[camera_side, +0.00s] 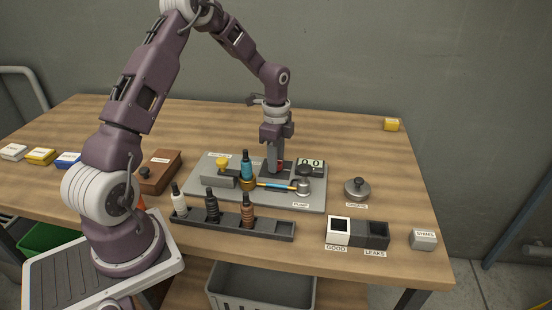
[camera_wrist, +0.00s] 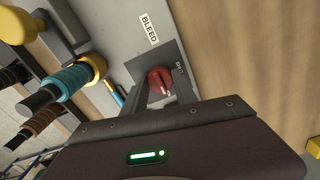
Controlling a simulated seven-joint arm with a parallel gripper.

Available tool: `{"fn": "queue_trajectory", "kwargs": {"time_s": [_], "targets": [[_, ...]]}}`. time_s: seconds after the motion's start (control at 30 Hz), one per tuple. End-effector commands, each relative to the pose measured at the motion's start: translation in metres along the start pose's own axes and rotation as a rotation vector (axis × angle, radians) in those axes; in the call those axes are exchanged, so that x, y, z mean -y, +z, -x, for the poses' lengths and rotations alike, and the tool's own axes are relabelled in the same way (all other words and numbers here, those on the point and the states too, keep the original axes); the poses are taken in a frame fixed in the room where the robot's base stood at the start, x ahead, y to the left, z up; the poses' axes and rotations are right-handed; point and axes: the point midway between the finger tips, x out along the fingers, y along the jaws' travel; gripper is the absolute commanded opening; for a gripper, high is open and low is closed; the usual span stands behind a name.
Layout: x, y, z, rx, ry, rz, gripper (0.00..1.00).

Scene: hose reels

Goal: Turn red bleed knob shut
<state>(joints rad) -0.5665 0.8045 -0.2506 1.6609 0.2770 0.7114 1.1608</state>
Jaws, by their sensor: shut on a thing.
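The red bleed knob (camera_wrist: 160,81) sits on a dark square plate by the BLEED label (camera_wrist: 149,28) in the wrist view. A light pointer mark shows on its face, beside small lettering on the plate that I cannot read fully. My gripper (camera_side: 277,168) points straight down over the knob at the back of the grey board (camera_side: 318,195). Its fingers are shut on the knob, one on each side (camera_wrist: 160,88). In the side view only a bit of red (camera_side: 281,167) shows beside the fingers.
A counter reading 00 (camera_side: 311,163) and the pump (camera_side: 304,182) stand close to the right of my gripper. A blue-topped fitting (camera_side: 246,165) and yellow knob (camera_side: 222,163) stand left. A rack of bottles (camera_side: 234,226) lies in front.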

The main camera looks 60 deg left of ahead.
Motion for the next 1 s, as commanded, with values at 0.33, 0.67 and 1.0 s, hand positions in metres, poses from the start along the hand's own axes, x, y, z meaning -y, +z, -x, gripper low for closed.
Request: {"fn": "queue_trajectory", "kwargs": {"time_s": [0.33, 0.67, 1.0], "targets": [[0.0002, -0.0002, 0.0006, 0.000, -0.001, 0.059, 0.00], [0.0001, -0.0004, 0.0007, 0.000, -0.002, 0.313, 0.00], [0.0002, -0.0001, 0.0008, 0.000, -0.002, 0.638, 0.00]]}}
